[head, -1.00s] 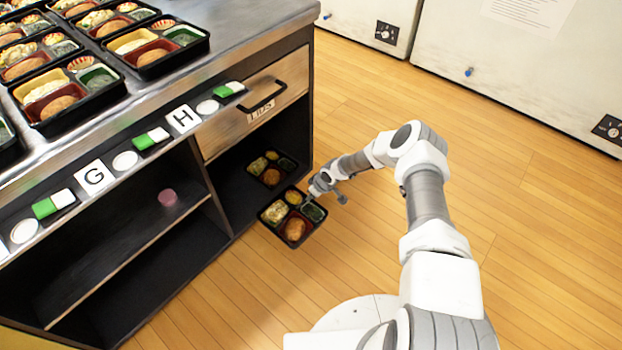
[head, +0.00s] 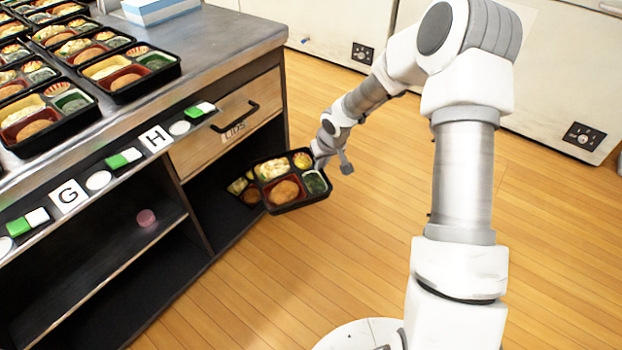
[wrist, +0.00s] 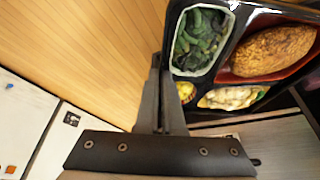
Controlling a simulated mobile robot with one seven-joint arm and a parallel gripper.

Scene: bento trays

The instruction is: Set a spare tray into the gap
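A filled black bento tray (head: 302,203), with rice, a brown patty in a red section and greens, hangs in the air in front of the cabinet's lower right opening. My gripper (head: 318,160) is at its right side, its fingers closed on the rim. In the wrist view the fingers (wrist: 158,95) meet the tray's edge (wrist: 168,66) beside the greens. A second spare tray (head: 240,186) sits on the low shelf behind, mostly hidden by the held one. Filled trays stand in rows on the counter; I cannot make out the gap among them.
The steel counter (head: 215,32) has bare room at its right end, with a blue and white box (head: 155,10) at the back. Its front edge carries G and H labels (head: 157,138). Below are a drawer (head: 225,120) and a shelf with a pink round item (head: 146,217).

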